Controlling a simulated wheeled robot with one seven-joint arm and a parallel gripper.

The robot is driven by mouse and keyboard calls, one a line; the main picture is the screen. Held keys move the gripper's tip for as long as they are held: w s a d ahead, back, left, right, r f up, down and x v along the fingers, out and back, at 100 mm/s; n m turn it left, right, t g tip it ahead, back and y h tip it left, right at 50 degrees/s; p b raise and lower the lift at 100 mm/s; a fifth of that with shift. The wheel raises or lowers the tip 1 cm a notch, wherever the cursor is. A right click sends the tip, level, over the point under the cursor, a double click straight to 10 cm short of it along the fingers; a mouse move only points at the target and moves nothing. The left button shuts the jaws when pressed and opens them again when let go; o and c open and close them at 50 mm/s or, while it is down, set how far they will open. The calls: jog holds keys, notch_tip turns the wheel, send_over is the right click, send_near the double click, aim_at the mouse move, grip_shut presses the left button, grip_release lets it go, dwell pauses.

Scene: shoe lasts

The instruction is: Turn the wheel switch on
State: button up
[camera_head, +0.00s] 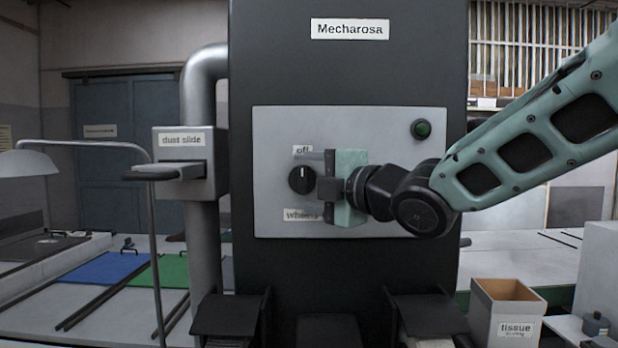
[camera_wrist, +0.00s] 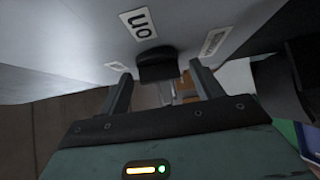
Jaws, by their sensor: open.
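The wheel switch is a round black knob (camera_head: 302,180) on a light grey panel (camera_head: 280,125). A white mark on it appears to point up, toward the "off" label (camera_head: 303,150). A partly covered label starting "whee" (camera_head: 300,215) is below it. My gripper (camera_head: 318,180) is just right of the knob and hides the panel there. In the wrist view, the knob (camera_wrist: 157,65) sits between the tips of my two open fingers, with space visible at each side. An "on" label (camera_wrist: 139,23) shows beside the knob. Whether a finger touches the knob cannot be told.
A grey "dust slide" box (camera_head: 183,140) with a protruding handle stands left of the dark machine (camera_head: 350,75). A tissue box (camera_head: 507,310) is at lower right.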

jog(key=c, duration=0.9)
jog(key=shift+f, duration=0.1)
jog(key=shift+b, duration=0.45)
